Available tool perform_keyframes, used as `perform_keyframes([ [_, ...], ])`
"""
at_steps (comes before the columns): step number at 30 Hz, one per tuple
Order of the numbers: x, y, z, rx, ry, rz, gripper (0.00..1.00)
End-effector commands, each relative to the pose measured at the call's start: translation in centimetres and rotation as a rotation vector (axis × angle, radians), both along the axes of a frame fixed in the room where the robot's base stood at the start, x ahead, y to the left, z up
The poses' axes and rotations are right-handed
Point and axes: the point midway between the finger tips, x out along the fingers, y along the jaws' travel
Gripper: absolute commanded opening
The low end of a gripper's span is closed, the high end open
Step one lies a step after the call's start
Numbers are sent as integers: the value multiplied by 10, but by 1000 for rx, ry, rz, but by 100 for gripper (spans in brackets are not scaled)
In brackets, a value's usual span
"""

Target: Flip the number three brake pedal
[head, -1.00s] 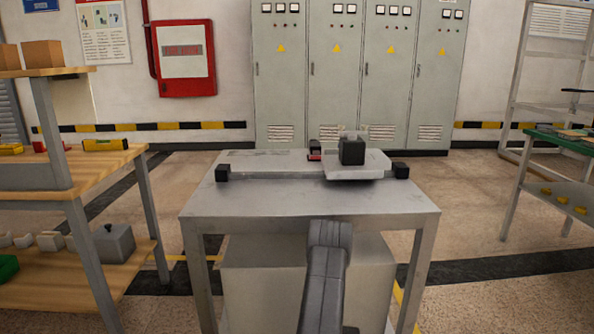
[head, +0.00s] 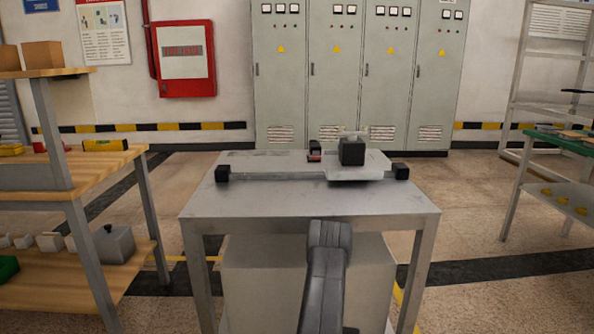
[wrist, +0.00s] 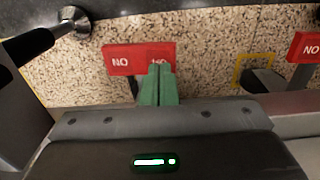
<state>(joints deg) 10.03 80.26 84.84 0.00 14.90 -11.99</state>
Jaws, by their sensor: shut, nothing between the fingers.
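In the wrist view my gripper (wrist: 158,72) shows as two green fingers shut together, with nothing between them. Their tips overlap the right part of a red plate (wrist: 119,60) marked "NO"; I cannot tell whether they touch it. Another red plate (wrist: 306,47) marked "NO" is cut off at the right edge. No number three is legible, and I cannot tell which part is the number three brake pedal. In the head view my arm's dark link stands before the metal table, and my fingers cannot be made out.
In the wrist view a dark rounded part (wrist: 268,82) lies by a yellow square outline, and a shiny round fitting (wrist: 75,21) is at upper left. The metal table (head: 290,200) carries a black block (head: 352,152). Wooden shelving (head: 105,160) stands left, a green-topped bench (head: 565,142) right.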

Motion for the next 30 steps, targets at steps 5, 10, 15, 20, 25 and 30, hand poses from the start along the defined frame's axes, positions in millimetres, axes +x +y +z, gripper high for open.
perform_keyframes([
  [5, 0, 0, 0, 0, 0, 0, 0],
  [10, 0, 0, -2, 0, 0, 0, 0],
  [15, 0, 0, -5, 0, 0, 0, 0],
  [20, 0, 0, -7, 0, 0, 0, 0],
  [25, 0, 0, -10, 0, 0, 0, 0],
  [30, 0, 0, -12, 0, 0, 0, 0],
])
